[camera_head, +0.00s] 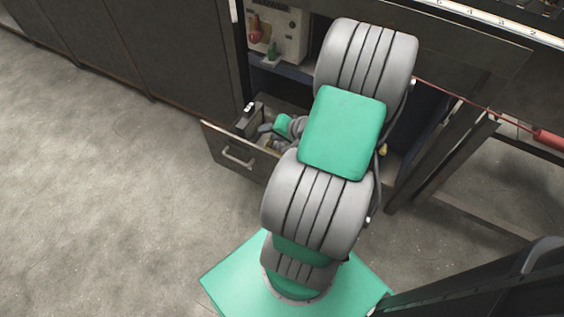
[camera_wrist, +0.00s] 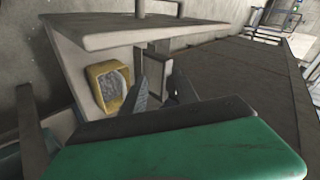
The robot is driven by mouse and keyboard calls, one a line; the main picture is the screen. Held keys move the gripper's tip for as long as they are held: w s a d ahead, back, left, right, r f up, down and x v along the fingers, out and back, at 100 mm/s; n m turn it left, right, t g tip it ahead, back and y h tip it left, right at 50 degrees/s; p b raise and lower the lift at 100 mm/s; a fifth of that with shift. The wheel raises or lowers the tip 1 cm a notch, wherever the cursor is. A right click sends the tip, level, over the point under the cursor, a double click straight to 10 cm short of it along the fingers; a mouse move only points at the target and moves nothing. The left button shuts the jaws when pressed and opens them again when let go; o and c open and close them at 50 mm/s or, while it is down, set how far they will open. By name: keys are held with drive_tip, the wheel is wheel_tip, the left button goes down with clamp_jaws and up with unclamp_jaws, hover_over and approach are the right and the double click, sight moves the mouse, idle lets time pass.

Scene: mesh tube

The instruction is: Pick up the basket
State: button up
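A small yellow basket (camera_wrist: 96,78) with a pale grey inside lies in the open drawer, left of my gripper in the wrist view. In the head view only a small yellowish part shows in the drawer, mostly hidden by my arm. My gripper (camera_wrist: 162,92) reaches into the drawer. Its two dark fingers are spread apart, and the basket is not between them. No contact with the basket is visible.
The drawer (camera_head: 236,157) is pulled out from the dark cabinet, its walls close around my gripper. A dark upright block (camera_wrist: 151,68) stands just beyond the fingers. Floor at left is clear.

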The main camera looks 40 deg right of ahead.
drive_tip(key=s+d+f+m+t+h+b, duration=0.25)
drive_tip(key=d+f+m, duration=0.25)
drive_tip(key=d+f, duration=0.25)
drive_tip(key=b+x, duration=0.3)
drive_tip(key=x, duration=0.3)
drive_tip(key=shift+f+b, duration=0.3)
drive_tip(key=shift+f, duration=0.3)
drive_tip(key=shift+w, duration=0.1)
drive_tip(key=shift+c, duration=0.2)
clamp_jaws()
